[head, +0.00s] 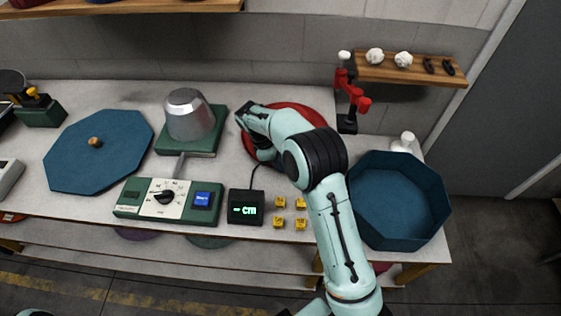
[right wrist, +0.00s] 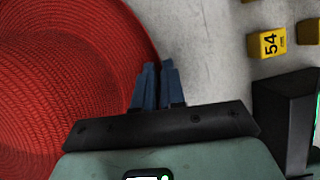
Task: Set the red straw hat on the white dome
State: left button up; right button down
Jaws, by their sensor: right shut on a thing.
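The red straw hat (head: 308,113) lies on the table at the back, right of the dome, partly covered by my right arm. Its woven surface fills the left of the right wrist view (right wrist: 70,75). My right gripper (right wrist: 158,72) is shut on the hat's edge; the fingers are close together there. The pale grey dome (head: 188,117), with a flat top, stands bare on a green base (head: 215,130) to the left of the hat. My left gripper is not in view.
A control box (head: 168,199) with a dial and blue screen stands in front of the dome, beside a black "cm" display (head: 245,207). Several yellow numbered blocks (head: 280,202) lie nearby. A blue octagonal tray (head: 430,185) is at right, a blue octagonal board (head: 75,165) at left.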

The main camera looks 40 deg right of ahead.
jog(key=c, duration=1.1)
grip_release()
jog(key=shift+c, duration=0.2)
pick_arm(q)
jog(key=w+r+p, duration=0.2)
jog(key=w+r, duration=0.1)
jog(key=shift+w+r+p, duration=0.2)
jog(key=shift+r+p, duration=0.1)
pick_arm(e)
jog(key=v, duration=1.3)
jog(key=shift+r, duration=0.15)
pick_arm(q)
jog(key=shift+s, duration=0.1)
pick_arm(e)
jog(key=shift+a, duration=0.15)
